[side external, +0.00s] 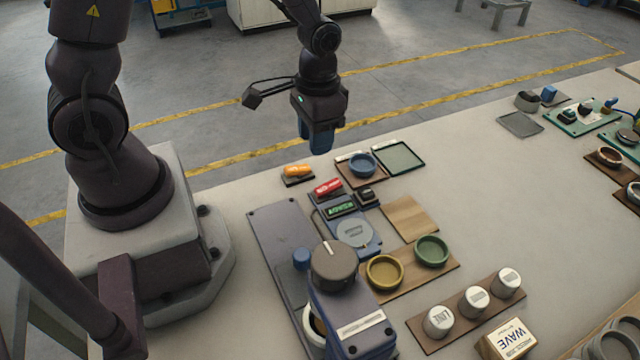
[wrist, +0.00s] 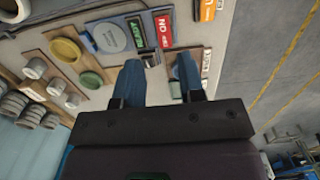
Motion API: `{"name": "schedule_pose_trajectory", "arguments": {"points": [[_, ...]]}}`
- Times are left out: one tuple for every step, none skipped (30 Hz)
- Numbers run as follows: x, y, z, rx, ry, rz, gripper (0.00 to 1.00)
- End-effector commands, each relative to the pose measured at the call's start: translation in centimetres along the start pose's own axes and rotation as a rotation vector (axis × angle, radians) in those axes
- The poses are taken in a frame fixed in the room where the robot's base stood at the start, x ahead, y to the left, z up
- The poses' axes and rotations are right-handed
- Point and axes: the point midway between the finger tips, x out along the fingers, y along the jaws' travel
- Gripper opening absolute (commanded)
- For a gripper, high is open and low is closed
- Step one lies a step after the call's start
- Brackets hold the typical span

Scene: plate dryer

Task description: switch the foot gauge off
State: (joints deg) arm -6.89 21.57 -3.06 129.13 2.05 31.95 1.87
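A blue gauge with a round grey pad (side external: 355,231) stands on the table; I cannot read a name on it, so I cannot tell for sure that it is the foot gauge. Its green-lit display (side external: 341,209) faces up, with a red labelled piece (side external: 328,187) just behind it. A small black switch-like block (side external: 367,195) sits to their right; its setting is too small to tell. In the wrist view the display (wrist: 137,33) and red piece (wrist: 163,30) lie beyond my fingers. My gripper (side external: 318,147) is open and empty above the table, its blue fingers (wrist: 160,65) apart.
An orange switch-like piece (side external: 297,171) sits near the table's back edge. A blue ring (side external: 362,164) and a framed green pad (side external: 400,157) lie nearby. A tall dark-knobbed device (side external: 334,265) stands in front. Yellow (side external: 385,272) and green (side external: 432,250) rings share a board.

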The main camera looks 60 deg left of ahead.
Motion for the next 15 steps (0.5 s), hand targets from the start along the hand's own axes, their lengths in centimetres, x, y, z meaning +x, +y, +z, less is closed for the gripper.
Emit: {"name": "schedule_pose_trajectory", "arguments": {"points": [[-0.2, 0.0, -0.7, 0.005, 0.033, -0.003, 0.36], [-0.1, -0.1, -0.8, 0.007, 0.040, -0.003, 0.36], [0.1, -0.1, -0.9, 0.008, 0.043, -0.003, 0.36], [0.4, -0.1, -0.9, 0.008, 0.044, -0.004, 0.36], [0.7, -0.1, -0.9, 0.008, 0.044, -0.004, 0.36], [1.3, -0.1, -0.9, 0.008, 0.041, -0.003, 0.36], [1.7, -0.1, -0.9, 0.008, 0.041, -0.003, 0.36], [2.3, -0.1, -0.9, 0.008, 0.039, -0.003, 0.36], [3.0, -0.1, -0.9, 0.007, 0.040, -0.003, 0.36], [3.6, -0.1, -0.9, 0.007, 0.038, -0.003, 0.36], [4.3, -0.1, -0.9, 0.007, 0.038, -0.003, 0.36], [5.1, -0.1, -0.9, 0.006, 0.038, -0.003, 0.36], [5.7, -0.1, -1.0, 0.006, 0.038, -0.003, 0.36], [6.3, -0.1, -1.0, 0.006, 0.038, -0.003, 0.36], [7.1, -0.1, -1.1, 0.006, 0.039, -0.003, 0.36]]}}
